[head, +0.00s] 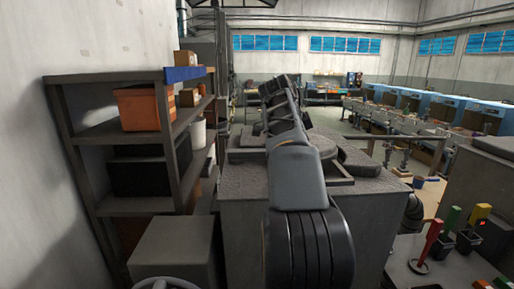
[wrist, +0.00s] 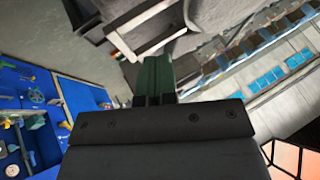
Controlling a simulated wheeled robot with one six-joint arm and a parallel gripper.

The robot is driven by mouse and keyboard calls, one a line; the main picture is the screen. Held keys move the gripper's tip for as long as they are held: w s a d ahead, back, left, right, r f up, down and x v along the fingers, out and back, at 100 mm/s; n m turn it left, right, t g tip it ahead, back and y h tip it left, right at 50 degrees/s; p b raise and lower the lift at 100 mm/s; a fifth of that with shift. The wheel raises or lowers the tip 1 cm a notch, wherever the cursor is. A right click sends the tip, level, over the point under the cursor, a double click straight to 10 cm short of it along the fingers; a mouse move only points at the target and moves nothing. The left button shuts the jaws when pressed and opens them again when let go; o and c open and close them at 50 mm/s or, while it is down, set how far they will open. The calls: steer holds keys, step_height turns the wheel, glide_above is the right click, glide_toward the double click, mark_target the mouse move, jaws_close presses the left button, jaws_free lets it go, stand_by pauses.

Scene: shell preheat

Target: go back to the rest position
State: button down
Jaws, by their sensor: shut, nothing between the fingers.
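My gripper (wrist: 155,78) shows in the wrist view at the middle, its narrow dark fingers together with nothing visible held. In the head view my arm stretches forward and up from the bottom middle, over a grey block. The gripper end is far off and small there, so its fingers cannot be made out.
A dark shelf (head: 128,207) with an orange bin (head: 138,108) stands at the left. The large grey block (head: 235,215) lies under my arm. At the right, a dark bench holds upright red (head: 432,238), green (head: 451,217) and yellow (head: 481,214) pieces.

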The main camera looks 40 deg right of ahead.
steer(key=shift+a+r, duration=0.1)
steer(key=w+a+f+n+t+y, duration=0.1)
steer(key=a+f+n+t+y, duration=0.1)
steer(key=a+f+n, duration=0.6)
steer(key=w+a+f+n+t+y, duration=0.1)
steer(key=a+f+n, duration=0.2)
steer(key=a+n, duration=0.55)
steer(key=s+a+f+n+y, duration=0.2)
steer(key=s+a+f+n, duration=0.2)
steer(key=a+f, duration=0.3)
steer(key=s+a+f+n+y, duration=0.2)
steer(key=s+a+f+n, duration=0.3)
steer(key=a+f, duration=0.3)
steer(key=a, duration=0.2)
steer(key=shift+a+n+t, duration=0.35)
steer(key=shift+t, duration=0.05)
steer(key=shift+d+r, duration=0.1)
